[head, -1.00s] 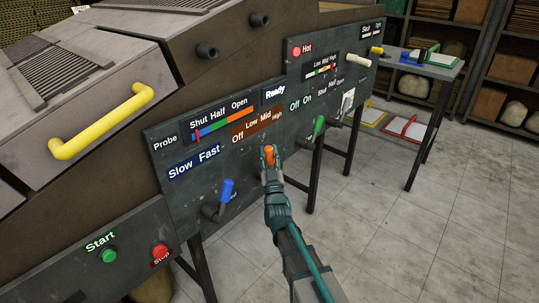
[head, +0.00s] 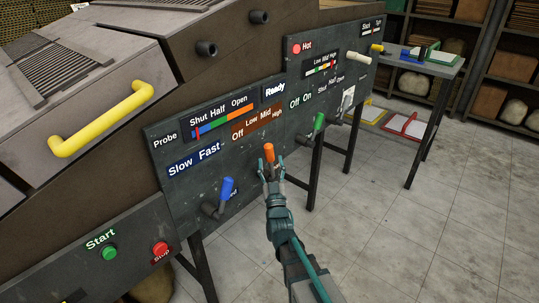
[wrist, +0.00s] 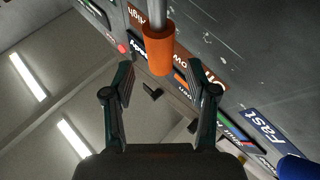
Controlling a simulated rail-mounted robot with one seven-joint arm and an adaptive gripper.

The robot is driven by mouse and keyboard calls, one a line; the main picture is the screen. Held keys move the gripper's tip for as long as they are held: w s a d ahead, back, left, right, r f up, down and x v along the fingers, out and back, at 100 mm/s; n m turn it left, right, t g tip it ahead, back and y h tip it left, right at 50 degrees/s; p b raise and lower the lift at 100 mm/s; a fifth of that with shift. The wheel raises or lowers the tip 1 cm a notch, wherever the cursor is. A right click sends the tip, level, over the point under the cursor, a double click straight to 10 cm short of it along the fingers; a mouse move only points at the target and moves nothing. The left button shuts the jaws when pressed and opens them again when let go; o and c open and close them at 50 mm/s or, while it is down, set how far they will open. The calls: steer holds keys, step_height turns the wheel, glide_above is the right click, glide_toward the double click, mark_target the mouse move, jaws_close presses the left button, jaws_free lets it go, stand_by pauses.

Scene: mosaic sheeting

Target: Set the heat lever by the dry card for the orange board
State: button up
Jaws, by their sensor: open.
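The heat lever's orange handle (head: 268,153) stands up in front of the brown Off-Low-Mid-High plate (head: 255,124), roughly below Mid. My gripper (head: 272,172) is open just below and in front of the handle. In the wrist view the orange handle (wrist: 159,52) shows between and a little beyond the spread fingertips of my gripper (wrist: 160,80), with no finger seen touching it. I cannot make out an orange board.
A blue lever (head: 226,190) stands left of my gripper, a green lever (head: 318,123) right of it. A cream handle (head: 358,59) sticks out farther right. Start (head: 109,254) and Stop (head: 160,249) buttons are at lower left. The floor at right is mostly clear.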

steer(key=v, duration=0.6)
steer(key=shift+s+f, duration=0.2)
steer(key=shift+s, duration=0.2)
steer(key=shift+f, duration=0.1)
